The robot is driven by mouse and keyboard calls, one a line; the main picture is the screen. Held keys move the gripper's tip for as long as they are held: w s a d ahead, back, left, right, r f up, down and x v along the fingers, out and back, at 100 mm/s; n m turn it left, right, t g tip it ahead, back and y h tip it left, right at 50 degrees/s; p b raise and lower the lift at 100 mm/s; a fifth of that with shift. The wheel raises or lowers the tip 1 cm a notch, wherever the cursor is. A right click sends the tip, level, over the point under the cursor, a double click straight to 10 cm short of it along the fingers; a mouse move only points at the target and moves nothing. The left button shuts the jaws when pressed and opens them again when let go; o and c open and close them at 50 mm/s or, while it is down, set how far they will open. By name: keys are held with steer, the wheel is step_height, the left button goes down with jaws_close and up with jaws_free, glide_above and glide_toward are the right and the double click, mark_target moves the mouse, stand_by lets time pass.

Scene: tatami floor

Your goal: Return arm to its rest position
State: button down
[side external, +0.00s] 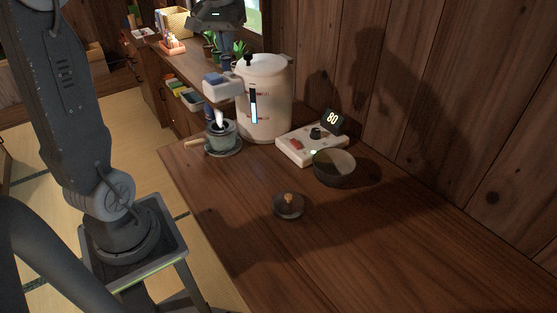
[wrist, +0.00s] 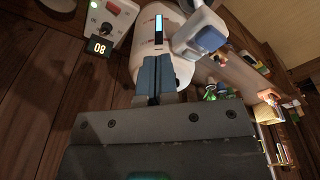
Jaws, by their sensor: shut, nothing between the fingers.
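My gripper (side external: 228,52) hangs at the top of the side view, pointing down just above the white water tank's tap area. In the wrist view its two fingers (wrist: 155,66) are together with nothing between them. The white tank (side external: 270,105) has a lit level gauge and a blue-topped tap (side external: 219,84). Under the tap a small dark pot with a wooden handle (side external: 221,134) sits on a round base. The tank (wrist: 150,27) and tap (wrist: 206,38) also show in the wrist view. The gripper appears apart from them, though exact clearance is unclear.
A white control box (side external: 305,145) with a display reading 80 (side external: 333,119) stands right of the tank. A dark bowl (side external: 334,168) and a knobbed lid (side external: 289,207) lie on the wooden counter (side external: 390,250). Plants and a basket (side external: 176,22) stand behind; a wooden wall bounds the right.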

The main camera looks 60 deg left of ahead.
steer(key=s+d+f+m+t, duration=0.2)
steer(key=s+d+m, duration=0.2)
steer(key=s+d, duration=0.3)
steer(key=s+d+f+m+t, duration=0.2)
steer(key=s+d, duration=0.5)
steer(key=d, duration=0.7)
steer(key=f+m, duration=0.1)
steer(key=m, duration=0.1)
steer(key=shift+s+d+f+m+h, duration=0.15)
steer(key=shift+d+f+m+h, duration=0.2)
steer(key=shift+d+m+h, duration=0.05)
